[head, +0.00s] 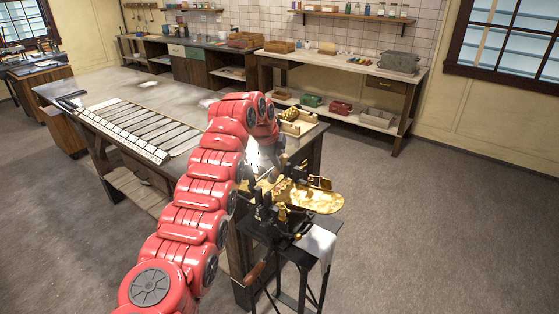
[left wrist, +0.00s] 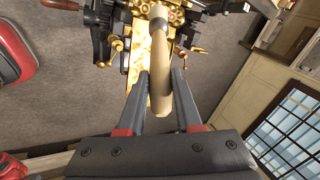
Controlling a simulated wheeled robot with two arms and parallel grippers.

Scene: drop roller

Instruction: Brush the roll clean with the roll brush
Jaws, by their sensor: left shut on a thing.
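My left gripper (left wrist: 160,88) is shut on a pale wooden handle, which I take to be the roll brush (left wrist: 160,100). In the head view my red left arm hides most of the gripper. My right gripper is not in view.
A long workbench (head: 160,85) with a slatted rack (head: 135,128) lies left of the machine. A white cloth (head: 316,243) hangs on the stand's front. The floor to the right is clear.

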